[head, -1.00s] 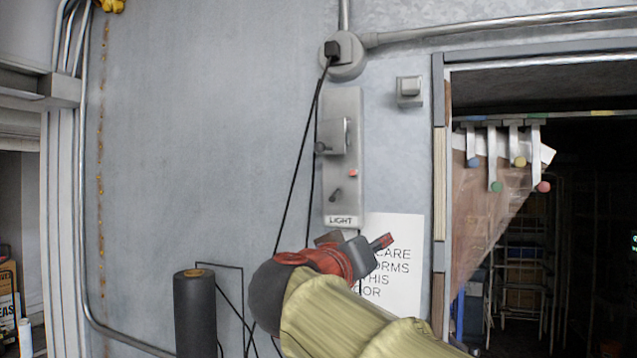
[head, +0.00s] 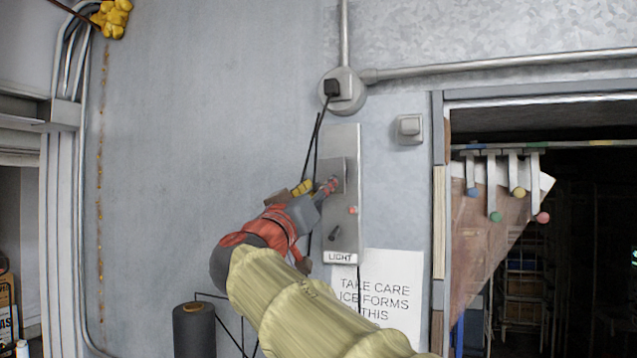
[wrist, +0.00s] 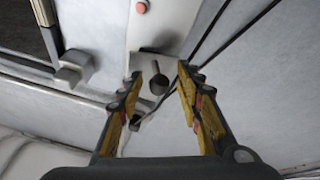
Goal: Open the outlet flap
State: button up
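The outlet flap (head: 340,167) is a small grey cover on the upper part of the grey panel (head: 345,138). It also shows in the wrist view (wrist: 140,62), which looks upside down. I cannot tell whether the flap is fully closed.
A red button (head: 352,210), a dark lever (head: 334,233) and a LIGHT label (head: 340,257) are lower on the panel. A black plug (head: 332,88) and hanging cables are above and left. A small switch box (head: 409,129) and the doorway are to the right.

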jog(key=shift+w+d+r, duration=0.1)
jog(key=shift+c, duration=1)
jog(key=c, duration=0.7)
grip_shut()
